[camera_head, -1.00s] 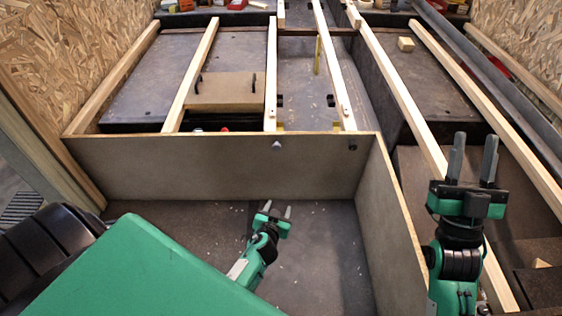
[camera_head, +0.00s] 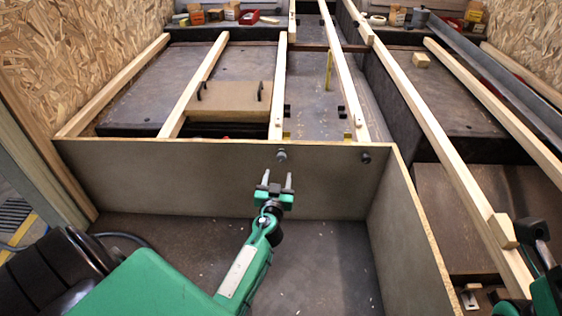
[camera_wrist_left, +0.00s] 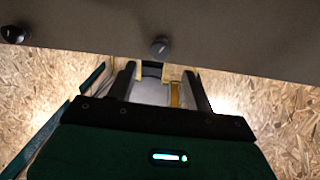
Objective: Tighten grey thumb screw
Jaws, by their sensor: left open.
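The grey thumb screw (camera_head: 281,155) sits on the inner face of the wooden front panel (camera_head: 170,175), near its top edge. It also shows in the left wrist view (camera_wrist_left: 160,46). My left gripper (camera_head: 278,179) is open, with its fingers pointing up towards the panel, just below the grey screw in the head picture. In the wrist view the open fingers (camera_wrist_left: 159,70) show nothing between them. My right gripper (camera_head: 529,230) is partly in view at the right edge; its jaw state is unclear.
The side panel (camera_head: 410,235) bounds the right. Long wooden beams (camera_head: 345,75) run behind the panel. The floor between the panels looks clear.

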